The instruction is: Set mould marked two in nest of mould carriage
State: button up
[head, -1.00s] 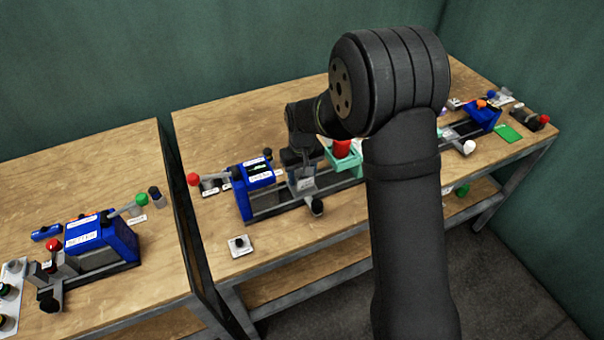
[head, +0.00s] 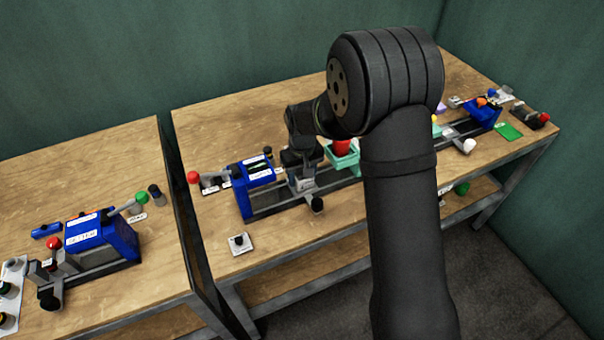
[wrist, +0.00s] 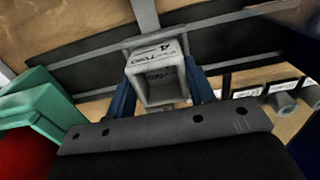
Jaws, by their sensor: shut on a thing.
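My gripper (head: 300,168) is shut on a grey, square, hollow mould (wrist: 158,72). In the wrist view the blue fingers of my gripper (wrist: 162,80) stand on both sides of it. Dark lettering that seems to include "TWO" shows on its upper face. In the head view my gripper hangs over the grey rails of the press, just right of its blue body. The grey mould carriage (wrist: 146,18) shows behind the mould in the wrist view. The nest is hidden, and I cannot tell whether the mould touches it.
The blue press body (head: 258,172) stands left of my gripper, with a red-knobbed lever (head: 194,177). A teal holder (head: 345,160) with a red piece stands close on the right. A small white plate with a black knob (head: 240,243) lies in front. Another blue press (head: 100,240) stands on the left table.

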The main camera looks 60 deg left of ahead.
jog(key=shift+f, duration=0.1)
jog(key=o, duration=1.2)
notch_tip(320, 180, up, 17)
jog(key=shift+r, duration=0.2)
jog(key=shift+f, duration=0.1)
notch_tip(320, 180, down, 17)
jog(key=shift+f, duration=0.15)
jog(key=shift+r, duration=0.2)
